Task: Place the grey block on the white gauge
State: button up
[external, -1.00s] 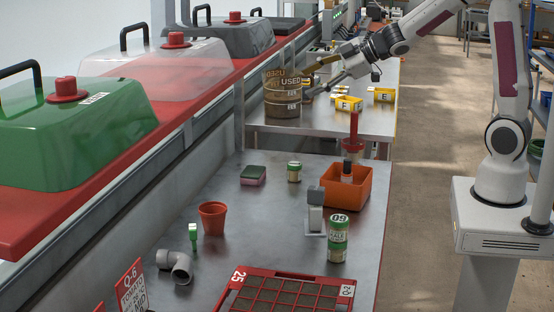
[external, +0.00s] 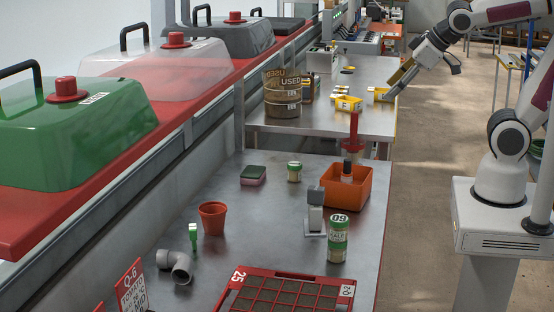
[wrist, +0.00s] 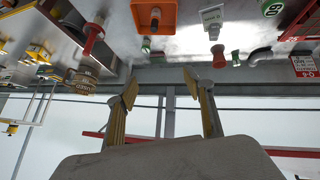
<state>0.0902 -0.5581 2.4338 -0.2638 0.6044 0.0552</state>
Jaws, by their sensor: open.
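A grey block-like piece (external: 316,195) sits at the top of a pale upright piece (external: 315,220) on the near table, between the orange bin and the green-and-white can. The pale piece looks like the white gauge; I cannot tell whether the grey part is separate from it. My gripper (external: 394,84) is open over the right edge of the far table, away from these things. Its parted fingers (wrist: 160,82) show nothing between them.
A red seed tray (external: 225,305) is at the near edge. Yellow bins (external: 349,104) and a USED bucket (external: 283,108) stand on the far table.

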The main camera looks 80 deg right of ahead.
jog(key=s+a+f+g+y, duration=0.2)
jog(key=s+a, duration=0.4)
jog(key=s, duration=0.3)
jog(key=shift+s+a+f+y, duration=0.2)
jog(key=shift+a+f+y, duration=0.1)
jog(key=shift+a+f, duration=0.1)
dwell(0.6)
